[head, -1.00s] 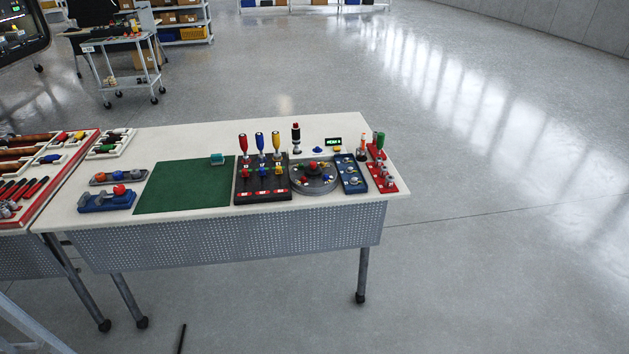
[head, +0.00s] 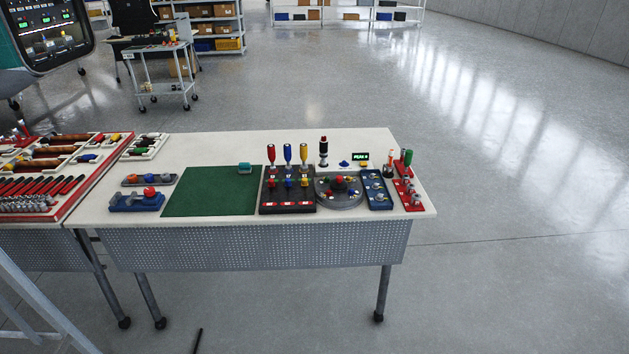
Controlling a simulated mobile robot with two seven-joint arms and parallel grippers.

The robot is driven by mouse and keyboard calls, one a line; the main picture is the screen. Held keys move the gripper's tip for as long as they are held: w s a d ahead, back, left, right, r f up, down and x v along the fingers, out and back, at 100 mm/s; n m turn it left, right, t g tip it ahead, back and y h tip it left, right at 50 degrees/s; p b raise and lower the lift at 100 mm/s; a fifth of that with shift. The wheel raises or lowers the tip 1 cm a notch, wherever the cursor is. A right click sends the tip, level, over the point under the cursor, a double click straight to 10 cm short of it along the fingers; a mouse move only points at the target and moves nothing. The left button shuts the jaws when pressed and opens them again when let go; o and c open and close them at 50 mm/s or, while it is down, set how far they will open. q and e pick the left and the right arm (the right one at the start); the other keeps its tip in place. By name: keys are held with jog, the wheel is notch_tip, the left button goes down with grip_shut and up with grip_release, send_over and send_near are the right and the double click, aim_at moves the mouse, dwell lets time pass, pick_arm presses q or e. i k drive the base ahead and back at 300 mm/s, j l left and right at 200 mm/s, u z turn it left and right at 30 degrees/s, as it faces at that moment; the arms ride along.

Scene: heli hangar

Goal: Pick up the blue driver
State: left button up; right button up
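The blue driver (head: 288,153) stands upright in a black rack (head: 288,203) on the white table (head: 185,150). A red driver (head: 271,155) stands to its left and a yellow driver (head: 304,154) to its right in the same rack. Small red, blue and yellow pieces sit on the rack in front of the drivers. Neither of my grippers shows in the head view.
A green mat (head: 212,192) lies left of the rack; a round grey fixture (head: 338,199) is on its right. Blue and red fixtures stand farther right. A red-edged tool tray (head: 75,195) fills the left table.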

aim_at(288, 155)
jog(key=i+j+z, duration=0.4)
jog(key=j, duration=0.25)
jog(key=i+j+z, duration=0.15)
jog(key=j, duration=0.25)
jog(key=i+j+z, duration=0.2)
jog(key=j, duration=0.2)
jog(key=j+z, duration=0.2)
jog(key=j, duration=0.15)
jog(key=i+j+z, duration=0.2)
jog(key=j, duration=0.25)
jog(key=k, duration=0.1)
